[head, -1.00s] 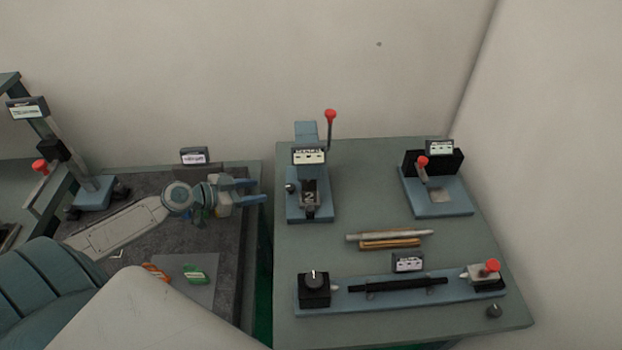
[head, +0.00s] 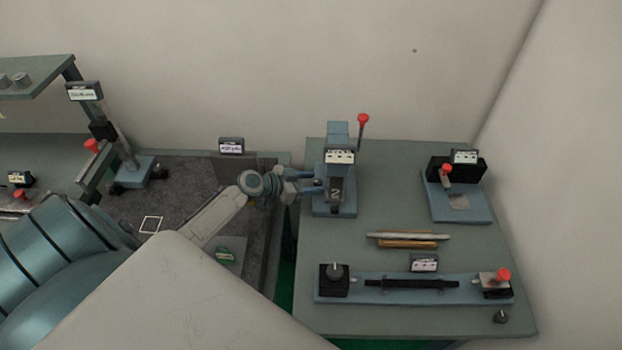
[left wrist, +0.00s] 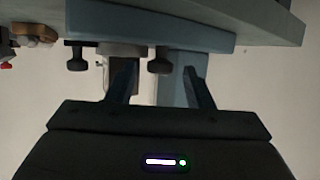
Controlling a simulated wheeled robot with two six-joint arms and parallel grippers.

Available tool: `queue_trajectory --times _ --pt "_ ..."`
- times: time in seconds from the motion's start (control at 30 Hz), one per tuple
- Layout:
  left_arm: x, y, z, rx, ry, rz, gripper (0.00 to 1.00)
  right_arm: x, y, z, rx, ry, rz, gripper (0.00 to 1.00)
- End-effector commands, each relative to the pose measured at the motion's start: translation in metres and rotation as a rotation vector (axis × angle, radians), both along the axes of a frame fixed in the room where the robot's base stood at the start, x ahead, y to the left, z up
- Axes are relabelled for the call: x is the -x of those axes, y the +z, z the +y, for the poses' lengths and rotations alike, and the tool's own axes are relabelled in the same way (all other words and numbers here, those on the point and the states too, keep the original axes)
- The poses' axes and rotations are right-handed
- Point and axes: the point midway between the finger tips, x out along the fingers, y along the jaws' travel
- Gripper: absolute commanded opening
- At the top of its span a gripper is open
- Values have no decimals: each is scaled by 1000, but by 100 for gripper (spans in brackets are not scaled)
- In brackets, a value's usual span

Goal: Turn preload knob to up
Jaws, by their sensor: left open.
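My left gripper (head: 316,182) is open, with its two blue fingers pointing right at the left side of a blue upright fixture (head: 336,135). In the left wrist view the open fingers (left wrist: 160,68) stand apart, with a dark knob (left wrist: 159,60) between them near the tips; I cannot tell whether they touch it. A second dark knob (left wrist: 77,58) lies left of the fingers. A round black dial with a pointer mark (head: 335,270) sits on a black block at the front of the bench. The labels are too small to read, so I cannot tell which knob is the preload knob.
A red-tipped lever (head: 363,120) rises behind the fixture. Two rods (head: 408,236) lie on the green bench (head: 385,205). A blue rail (head: 385,297) runs along the front. A second fixture (head: 455,195) stands right.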

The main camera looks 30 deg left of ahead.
Motion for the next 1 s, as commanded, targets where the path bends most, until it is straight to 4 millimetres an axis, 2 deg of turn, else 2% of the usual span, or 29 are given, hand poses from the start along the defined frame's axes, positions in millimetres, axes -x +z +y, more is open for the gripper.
queue_trajectory --times 0.13,0.33,0.37,0.57,0.77,1.0 --pt "-3 -2 -2 0 0 0 47 11 2 -4 5 1 14 0" --pt "-3 -2 -2 0 -1 0 47 11 1 -6 7 1 15 0" --pt "-3 -2 -2 0 -1 0 43 11 1 -6 7 1 15 0" --pt "-3 -2 -2 0 -1 0 4 7 1 -5 6 2 10 0" --pt "-2 -2 -4 0 27 4 4 5 3 -2 2 0 7 0" --pt "0 -2 -7 0 183 7 4 5 11 3 -4 -1 7 0"
